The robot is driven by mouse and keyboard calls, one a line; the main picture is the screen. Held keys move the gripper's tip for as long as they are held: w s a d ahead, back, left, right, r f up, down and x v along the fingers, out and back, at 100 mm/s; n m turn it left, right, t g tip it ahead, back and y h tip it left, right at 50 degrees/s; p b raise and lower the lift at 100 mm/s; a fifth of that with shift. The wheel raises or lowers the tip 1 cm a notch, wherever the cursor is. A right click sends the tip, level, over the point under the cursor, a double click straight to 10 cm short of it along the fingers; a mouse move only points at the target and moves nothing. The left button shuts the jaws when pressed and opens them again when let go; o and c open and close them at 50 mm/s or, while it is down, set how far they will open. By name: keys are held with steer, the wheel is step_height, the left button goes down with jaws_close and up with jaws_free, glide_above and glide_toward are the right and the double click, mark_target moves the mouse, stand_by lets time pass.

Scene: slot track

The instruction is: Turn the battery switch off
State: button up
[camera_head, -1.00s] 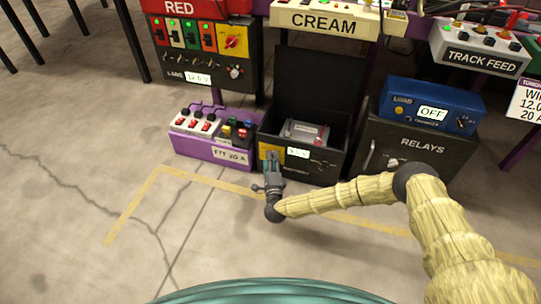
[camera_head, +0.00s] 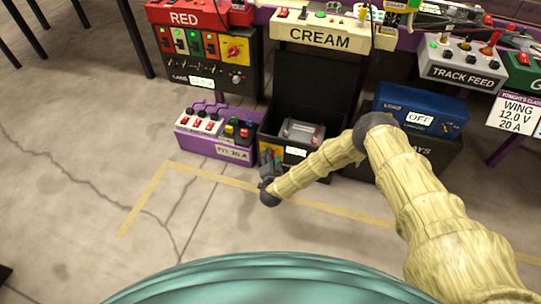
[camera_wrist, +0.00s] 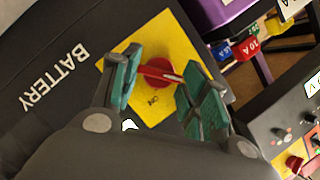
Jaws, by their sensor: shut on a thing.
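The battery switch (camera_wrist: 160,66) is a red rotary handle on a yellow plate (camera_wrist: 131,48), on the front of the black battery box marked BATTERY. In the wrist view, my gripper (camera_wrist: 160,82) has its teal fingers on either side of the red handle and is shut on it. The word ON shows on the yellow plate beside the handle. In the head view, my gripper (camera_head: 268,160) is at the left front of the battery box (camera_head: 311,75), whose lid stands open. There the gripper mostly hides the switch.
A purple fuse box (camera_head: 205,148) stands close left of the battery box. The RELAYS box, with a blue LOAD unit (camera_head: 419,105) reading OFF on top, stands to the right, partly behind my arm. The floor in front is clear, with yellow tape (camera_head: 190,172).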

steer(key=shift+r+n+p, duration=0.1)
steer(key=shift+n+p, duration=0.25)
steer(key=shift+n, duration=0.05)
steer(key=shift+h, duration=0.3)
steer(key=o, duration=1)
steer(key=shift+s, duration=0.1)
steer(key=v, duration=1.1)
steer(key=shift+s+r, duration=0.25)
steer(key=shift+s, duration=0.1)
